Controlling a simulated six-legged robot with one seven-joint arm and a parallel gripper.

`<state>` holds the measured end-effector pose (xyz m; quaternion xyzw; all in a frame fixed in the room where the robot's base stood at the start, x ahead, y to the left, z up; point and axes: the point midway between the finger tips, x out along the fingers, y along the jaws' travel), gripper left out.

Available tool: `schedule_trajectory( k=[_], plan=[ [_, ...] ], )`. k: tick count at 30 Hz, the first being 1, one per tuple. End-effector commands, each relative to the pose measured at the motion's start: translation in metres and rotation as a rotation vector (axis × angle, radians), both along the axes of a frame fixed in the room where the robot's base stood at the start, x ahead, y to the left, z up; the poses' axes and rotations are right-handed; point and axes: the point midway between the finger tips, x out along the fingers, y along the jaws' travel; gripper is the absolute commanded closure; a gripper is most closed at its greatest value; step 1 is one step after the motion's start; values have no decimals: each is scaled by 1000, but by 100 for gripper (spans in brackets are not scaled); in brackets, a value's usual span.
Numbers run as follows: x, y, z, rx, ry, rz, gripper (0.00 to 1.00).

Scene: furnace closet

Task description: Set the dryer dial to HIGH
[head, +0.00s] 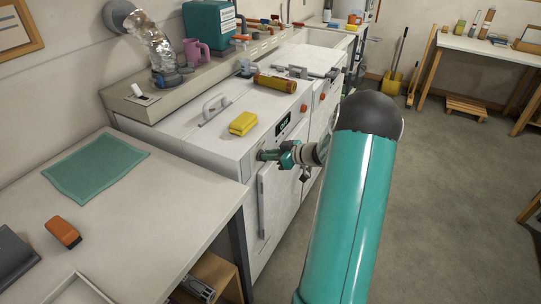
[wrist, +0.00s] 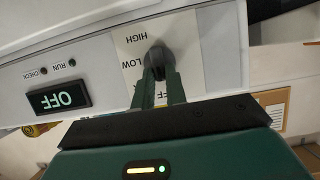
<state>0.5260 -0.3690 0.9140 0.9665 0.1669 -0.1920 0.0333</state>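The dryer (head: 225,130) is a white front-loading machine in the middle of the head view. Its dark dial (wrist: 156,58) is on a pale label plate in the wrist view, marked HIGH and LOW, with a third mark partly hidden between my fingers. The display (wrist: 58,98) beside it reads OFF; it also shows in the head view (head: 284,123). My gripper (wrist: 160,74) is at the dial, its two green fingers on either side of the knob and seemingly closed on it. In the head view my gripper (head: 268,155) meets the dryer's front; the dial is mostly hidden there.
A yellow sponge (head: 243,123) and a brown-red cylinder (head: 275,83) lie on the machine tops. A table (head: 150,215) with a green mat (head: 96,168) and an orange object (head: 63,232) stands at left. The floor (head: 445,190) at right is clear.

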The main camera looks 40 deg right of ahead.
Motion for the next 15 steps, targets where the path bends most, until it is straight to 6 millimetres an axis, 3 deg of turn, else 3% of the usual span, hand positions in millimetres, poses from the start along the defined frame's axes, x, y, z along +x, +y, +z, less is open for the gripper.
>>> schedule_trajectory(
  k=[15],
  plan=[
    [1, -1, 0, 67, 24, 1, 100]
  ],
)
